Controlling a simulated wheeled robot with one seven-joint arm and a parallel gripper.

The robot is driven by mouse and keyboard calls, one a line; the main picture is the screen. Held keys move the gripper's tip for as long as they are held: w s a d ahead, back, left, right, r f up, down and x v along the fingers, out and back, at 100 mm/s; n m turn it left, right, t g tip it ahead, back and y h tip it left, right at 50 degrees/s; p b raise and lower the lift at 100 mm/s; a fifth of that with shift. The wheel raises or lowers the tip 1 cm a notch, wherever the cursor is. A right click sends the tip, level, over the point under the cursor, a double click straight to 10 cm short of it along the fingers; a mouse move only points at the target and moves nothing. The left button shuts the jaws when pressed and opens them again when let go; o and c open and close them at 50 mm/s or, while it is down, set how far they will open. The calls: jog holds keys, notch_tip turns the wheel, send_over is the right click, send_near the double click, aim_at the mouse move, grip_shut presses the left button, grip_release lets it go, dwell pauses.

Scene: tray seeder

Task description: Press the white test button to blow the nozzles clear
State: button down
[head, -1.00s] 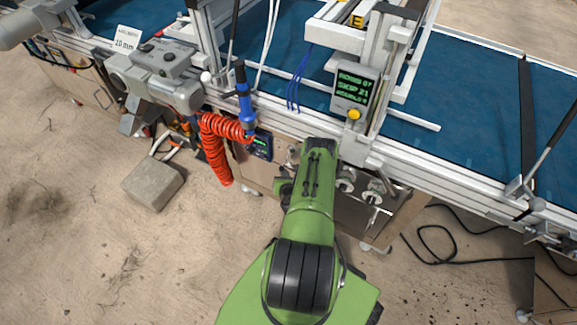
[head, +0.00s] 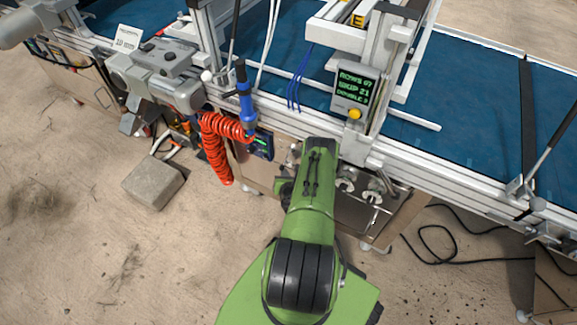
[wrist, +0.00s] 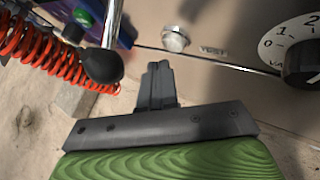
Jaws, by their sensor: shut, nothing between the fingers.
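The white test button (wrist: 175,39) is a small rounded pale knob on the beige panel, in the upper middle of the wrist view. A small label plate, too blurred to read surely, sits just right of it. My gripper (wrist: 158,68) is shut and empty. Its dark fingertips point up the picture and lie just below and slightly left of the button. A gap shows between them in the picture; the depth of it is hard to judge. In the head view my green arm reaches to the machine's front, covering the fingertips, and I cannot make out the button surely.
A black ball-ended lever (wrist: 102,66) and a red coiled hose (wrist: 40,55) are close left of my fingers. A numbered dial (wrist: 292,48) is to the right. In the head view a display box (head: 356,90) with a yellow button stands above; a stone block (head: 153,184) lies left.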

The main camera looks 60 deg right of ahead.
jog(key=shift+d, duration=0.1)
dwell(0.5)
jog(key=shift+d+b, duration=0.35)
jog(key=shift+b, duration=0.35)
jog(key=shift+w+d+b, duration=0.1)
jog(key=shift+d+b, duration=0.4)
jog(key=shift+d, duration=0.05)
dwell(0.4)
jog(key=shift+a+p, duration=0.95)
jog(key=shift+p, duration=0.05)
jog(key=a+p, duration=0.1)
jog(key=p, duration=0.1)
jog(key=a+p, duration=0.1)
jog(key=a, duration=0.1)
jog(key=a+p, duration=0.2)
jog(key=shift+s+p, duration=0.35)
